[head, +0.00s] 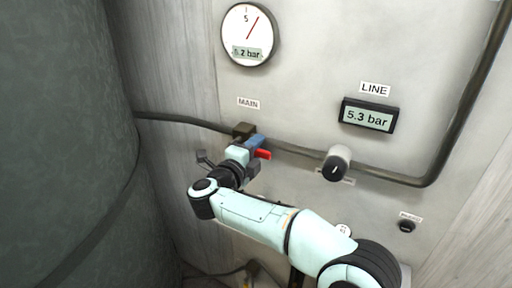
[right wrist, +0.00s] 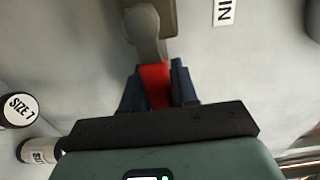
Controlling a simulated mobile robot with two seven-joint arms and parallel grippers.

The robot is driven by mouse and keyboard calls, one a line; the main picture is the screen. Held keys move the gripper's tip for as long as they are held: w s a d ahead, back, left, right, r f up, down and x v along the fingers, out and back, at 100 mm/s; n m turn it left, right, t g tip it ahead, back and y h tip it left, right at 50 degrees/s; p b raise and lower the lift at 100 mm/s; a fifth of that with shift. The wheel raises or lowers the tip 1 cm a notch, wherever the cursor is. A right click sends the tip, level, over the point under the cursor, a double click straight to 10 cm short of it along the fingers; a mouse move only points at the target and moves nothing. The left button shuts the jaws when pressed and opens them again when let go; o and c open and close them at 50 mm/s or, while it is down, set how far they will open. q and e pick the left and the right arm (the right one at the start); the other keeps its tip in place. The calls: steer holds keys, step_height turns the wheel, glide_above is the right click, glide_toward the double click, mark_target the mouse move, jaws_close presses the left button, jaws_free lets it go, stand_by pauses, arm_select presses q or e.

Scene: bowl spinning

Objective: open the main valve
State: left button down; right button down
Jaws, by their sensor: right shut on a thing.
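The main valve (head: 243,130) is a dark brown body on the pipe, under the MAIN label (head: 248,103). Its red lever (head: 263,154) sticks out past my gripper to the right. In the right wrist view the red lever (right wrist: 155,84) runs down from a grey hub (right wrist: 145,30) between the blue fingers. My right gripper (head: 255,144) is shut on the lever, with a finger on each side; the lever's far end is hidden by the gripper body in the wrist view. My left gripper is not in view.
A round gauge (head: 248,34) reads about 5.2 bar; the LINE display (head: 368,116) reads 5.3 bar. A black-faced knob (head: 336,165) and a small black button (head: 406,226) sit right of the valve. A dark pipe (head: 440,160) crosses the panel. A large dark tank (head: 60,130) fills the left.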

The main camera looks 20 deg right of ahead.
steer(key=shift+r, duration=0.15)
steer(key=c, duration=1)
jaws_free()
steer(key=shift+o, duration=0.2)
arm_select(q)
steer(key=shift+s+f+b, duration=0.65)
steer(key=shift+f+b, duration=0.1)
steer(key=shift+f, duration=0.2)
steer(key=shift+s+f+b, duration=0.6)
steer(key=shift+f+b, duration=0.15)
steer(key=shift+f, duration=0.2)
arm_select(e)
steer(key=v, duration=1.3)
steer(key=shift+s+a, duration=0.15)
